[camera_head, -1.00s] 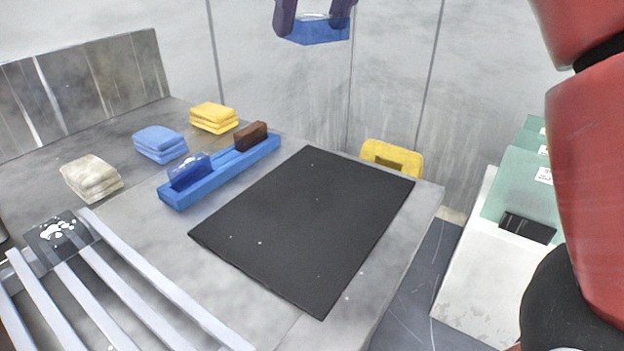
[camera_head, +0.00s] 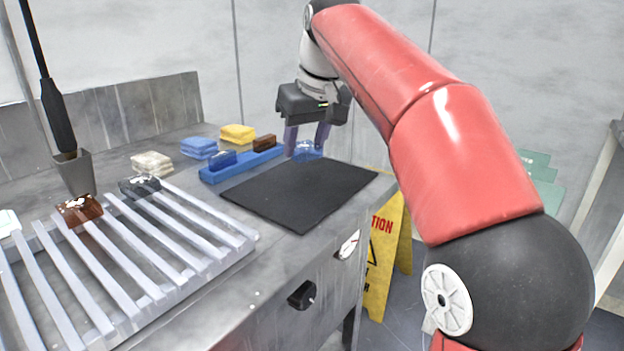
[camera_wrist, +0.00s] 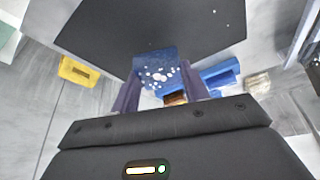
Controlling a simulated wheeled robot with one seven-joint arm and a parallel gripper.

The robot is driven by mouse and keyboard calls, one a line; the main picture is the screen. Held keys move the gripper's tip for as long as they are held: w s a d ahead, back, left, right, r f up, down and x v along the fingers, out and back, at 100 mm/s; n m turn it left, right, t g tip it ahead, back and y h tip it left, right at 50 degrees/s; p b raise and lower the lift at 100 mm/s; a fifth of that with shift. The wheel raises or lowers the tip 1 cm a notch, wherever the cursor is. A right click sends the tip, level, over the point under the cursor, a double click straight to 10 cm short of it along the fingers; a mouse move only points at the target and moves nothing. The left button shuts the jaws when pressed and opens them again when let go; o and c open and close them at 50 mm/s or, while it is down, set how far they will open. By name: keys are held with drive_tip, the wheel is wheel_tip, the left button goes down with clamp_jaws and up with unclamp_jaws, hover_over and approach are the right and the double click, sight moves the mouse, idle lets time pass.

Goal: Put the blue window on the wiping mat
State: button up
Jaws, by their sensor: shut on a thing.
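The blue window (camera_head: 309,151) is a clear blue piece, held between the two dark purple fingers of my gripper (camera_head: 305,143). In the wrist view the blue window (camera_wrist: 156,68) shows pale droplets on its face, between the fingers (camera_wrist: 160,90). The wiping mat (camera_head: 295,198) is a flat black sheet on the grey bench. In the head view the window overlaps the mat's far edge; in the wrist view the mat (camera_wrist: 110,30) lies beyond it. The window seems to be above the bench; I cannot tell the exact gap.
A blue tray (camera_head: 235,170) holds another blue piece (camera_head: 222,158) and a brown block (camera_head: 265,142). Yellow (camera_head: 238,134), blue (camera_head: 198,147) and whitish (camera_head: 152,162) cloths lie behind. A slatted rack (camera_head: 130,255) with small plates stands left. A yellow floor sign (camera_head: 385,250) is beside the bench.

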sight(305, 184)
drive_tip(key=shift+w+f, duration=0.2)
drive_tip(key=shift+f, duration=0.45)
wheel_tip(305, 184, down, 4)
drive_tip(key=b, duration=0.4)
drive_tip(key=shift+f+b, duration=0.15)
drive_tip(key=shift+b, duration=0.2)
drive_tip(key=shift+r, duration=0.2)
drive_tip(key=shift+f, duration=0.15)
drive_tip(key=o, duration=1)
drive_tip(key=shift+o, duration=0.2)
